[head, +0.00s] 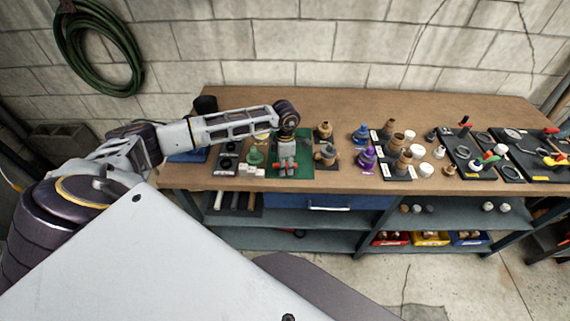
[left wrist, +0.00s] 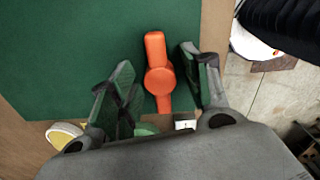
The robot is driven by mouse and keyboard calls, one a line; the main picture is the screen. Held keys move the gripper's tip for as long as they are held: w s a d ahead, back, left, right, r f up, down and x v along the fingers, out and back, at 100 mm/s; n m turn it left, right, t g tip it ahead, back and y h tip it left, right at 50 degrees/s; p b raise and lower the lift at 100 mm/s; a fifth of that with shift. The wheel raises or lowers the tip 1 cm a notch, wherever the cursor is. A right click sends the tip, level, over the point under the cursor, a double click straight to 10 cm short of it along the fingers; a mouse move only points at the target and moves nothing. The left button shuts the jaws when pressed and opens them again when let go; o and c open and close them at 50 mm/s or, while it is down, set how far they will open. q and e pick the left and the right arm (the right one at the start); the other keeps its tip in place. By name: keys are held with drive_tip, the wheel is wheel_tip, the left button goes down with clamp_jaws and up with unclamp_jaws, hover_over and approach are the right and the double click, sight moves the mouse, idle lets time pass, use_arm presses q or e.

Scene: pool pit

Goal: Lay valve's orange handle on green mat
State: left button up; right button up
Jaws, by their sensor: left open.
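The green mat (head: 304,170) lies on the workbench, and it fills much of the left wrist view (left wrist: 75,45). The orange handle (left wrist: 157,78), a bar with a round hub, appears to lie on the mat near its front edge. In the head view its orange ends (head: 294,168) show on both sides of my left gripper (head: 285,168). My left gripper is open, right above the handle. In the left wrist view its two fingers (left wrist: 160,85) stand apart on either side of the handle, with gaps between. My right gripper is not in view.
A green fitting (head: 254,155) and white blocks (head: 252,170) stand left of the mat. Brass fittings (head: 326,154) stand right of it, and purple ones (head: 367,157) farther right. Black boards with gauges and valves (head: 468,150) fill the right end. The bench's back strip is clear.

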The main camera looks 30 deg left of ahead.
use_arm(q)
drive_tip(key=shift+r, duration=0.15)
wheel_tip(320, 180, up, 12)
drive_tip(key=b, duration=0.1)
idle(0.5)
idle(1.1)
